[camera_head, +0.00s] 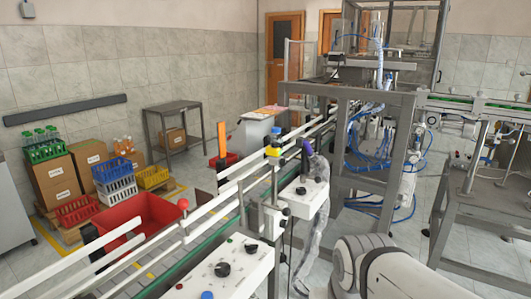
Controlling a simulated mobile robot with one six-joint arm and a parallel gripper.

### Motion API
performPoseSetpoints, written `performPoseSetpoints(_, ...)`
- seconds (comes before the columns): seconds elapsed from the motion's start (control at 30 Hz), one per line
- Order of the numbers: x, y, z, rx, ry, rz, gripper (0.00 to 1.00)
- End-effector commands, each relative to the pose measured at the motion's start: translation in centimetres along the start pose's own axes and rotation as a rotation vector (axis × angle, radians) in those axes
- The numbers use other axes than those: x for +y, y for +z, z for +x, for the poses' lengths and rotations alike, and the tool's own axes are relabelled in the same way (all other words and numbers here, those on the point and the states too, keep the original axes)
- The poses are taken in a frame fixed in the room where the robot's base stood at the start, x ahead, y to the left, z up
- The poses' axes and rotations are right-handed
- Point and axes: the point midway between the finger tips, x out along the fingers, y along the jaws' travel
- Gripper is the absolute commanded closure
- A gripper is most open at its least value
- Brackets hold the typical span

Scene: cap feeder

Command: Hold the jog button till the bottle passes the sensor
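A conveyor (215,235) with white guide rails runs from the lower left toward the machine at the back. A white control panel (240,262) at the bottom centre has black knobs, small red and green buttons and a blue button (207,295) cut by the lower edge. I cannot tell which is the jog button. A small yellow and blue object (274,143) stands by the rails; I cannot tell whether it is a bottle or part of the sensor.
A second white box (301,192) with black knobs stands beside the rails. A grey machine frame (375,100) with blue hoses is at the back right. Red bin (150,212), crates and cartons are at left.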

Motion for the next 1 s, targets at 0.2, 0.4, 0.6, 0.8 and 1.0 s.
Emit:
performPoseSetpoints(0.2,0.0,0.0,0.0,0.0,0.0,0.0,0.95)
performPoseSetpoints(0.4,0.0,0.0,0.0,0.0,0.0,0.0,1.0)
performPoseSetpoints(0.6,0.0,0.0,0.0,0.0,0.0,0.0,1.0)
performPoseSetpoints(0.8,0.0,0.0,0.0,0.0,0.0,0.0,1.0)
performPoseSetpoints(1.0,0.0,0.0,0.0,0.0,0.0,0.0,1.0)
